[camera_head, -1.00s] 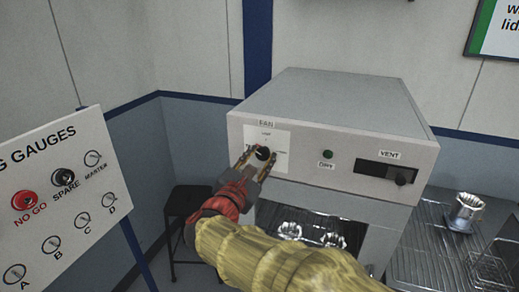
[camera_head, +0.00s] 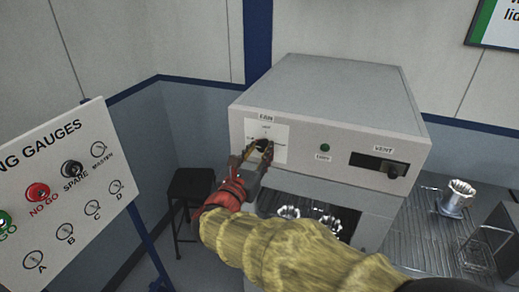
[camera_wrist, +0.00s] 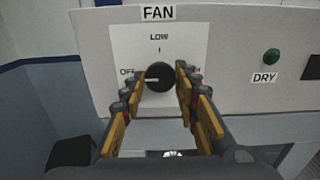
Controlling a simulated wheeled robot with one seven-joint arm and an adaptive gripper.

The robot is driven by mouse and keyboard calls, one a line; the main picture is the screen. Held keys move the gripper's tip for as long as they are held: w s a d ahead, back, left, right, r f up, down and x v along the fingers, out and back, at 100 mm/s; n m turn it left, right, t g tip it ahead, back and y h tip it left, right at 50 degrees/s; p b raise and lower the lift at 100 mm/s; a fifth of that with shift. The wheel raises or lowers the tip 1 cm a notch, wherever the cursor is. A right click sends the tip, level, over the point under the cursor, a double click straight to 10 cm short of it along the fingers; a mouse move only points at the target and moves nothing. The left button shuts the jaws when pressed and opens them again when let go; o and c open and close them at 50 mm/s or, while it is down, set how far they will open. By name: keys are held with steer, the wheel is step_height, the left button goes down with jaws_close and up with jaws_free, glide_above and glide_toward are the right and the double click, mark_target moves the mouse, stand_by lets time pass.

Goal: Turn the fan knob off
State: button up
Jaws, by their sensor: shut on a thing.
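The fan knob (camera_wrist: 159,77) is a round black knob on a white plate under the FAN label, with LOW at the top and OFF at the left. In the wrist view its pale pointer line points left, toward OFF. The knob also shows in the head view (camera_head: 262,145), partly covered by my fingers. My gripper (camera_wrist: 160,84) is shut on the knob, with one yellow-padded finger on each side. The lettering right of the knob is mostly hidden by the right finger.
The grey oven-like unit (camera_head: 330,95) also carries a green DRY button (camera_wrist: 272,56) and a VENT slider (camera_head: 392,171). A gauge board (camera_head: 70,200) stands at left, with a dark stool (camera_head: 190,183) behind it. A metal housing (camera_head: 457,197) sits on the rack at right.

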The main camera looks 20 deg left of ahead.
steer(key=shift+f, duration=0.15)
steer(key=o, duration=1.2)
steer(key=shift+c, duration=0.2)
steer(key=s, duration=1.2)
steer(key=shift+a, duration=0.45)
